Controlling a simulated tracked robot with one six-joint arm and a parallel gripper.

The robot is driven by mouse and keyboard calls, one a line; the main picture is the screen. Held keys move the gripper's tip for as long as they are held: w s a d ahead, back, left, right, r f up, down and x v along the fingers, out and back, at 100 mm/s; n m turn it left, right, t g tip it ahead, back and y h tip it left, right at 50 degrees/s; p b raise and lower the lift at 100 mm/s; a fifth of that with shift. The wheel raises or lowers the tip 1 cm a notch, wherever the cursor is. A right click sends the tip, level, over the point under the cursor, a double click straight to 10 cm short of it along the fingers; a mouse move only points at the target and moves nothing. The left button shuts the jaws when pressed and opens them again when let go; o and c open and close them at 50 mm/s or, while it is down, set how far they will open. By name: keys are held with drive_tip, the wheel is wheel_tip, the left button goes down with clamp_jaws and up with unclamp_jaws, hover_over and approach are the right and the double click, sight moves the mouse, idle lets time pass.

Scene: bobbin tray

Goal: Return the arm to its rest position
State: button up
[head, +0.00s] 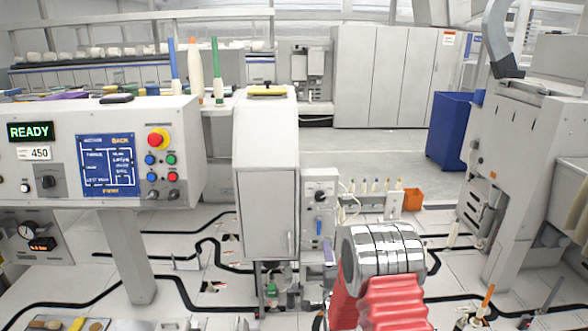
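Part of my arm (385,262) shows at the lower right of centre, a chrome banded joint on a red ribbed link. It stands in front of the white machine cabinet's right side and over the floor. My gripper's fingers do not show, so I cannot see whether they are open or shut, or whether they hold anything.
A control panel (60,180) reading READY stands at left. A tall white cabinet (266,205) stands at centre. A blue bin (450,128) and an orange box (413,198) are further back. Black cables cross the floor. Small tools lie at the lower right.

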wheel_tip(320, 180, down, 8)
drive_tip(key=s+r+n+g, duration=0.1)
drive_tip(key=s+n+g, duration=0.1)
drive_tip(key=n+g, duration=0.1)
drive_tip(key=s+f+n+g, duration=0.3)
drive_tip(key=s+n+g, duration=0.35)
drive_tip(key=s, duration=0.45)
drive_tip(key=s+d+r+n+g, duration=0.1)
drive_tip(key=s+r+n, duration=0.7)
drive_tip(key=s+r, duration=2.5)
drive_tip(key=shift+s+d+g, duration=0.35)
drive_tip(key=shift+g, duration=0.5)
drive_tip(key=shift+c, duration=0.3)
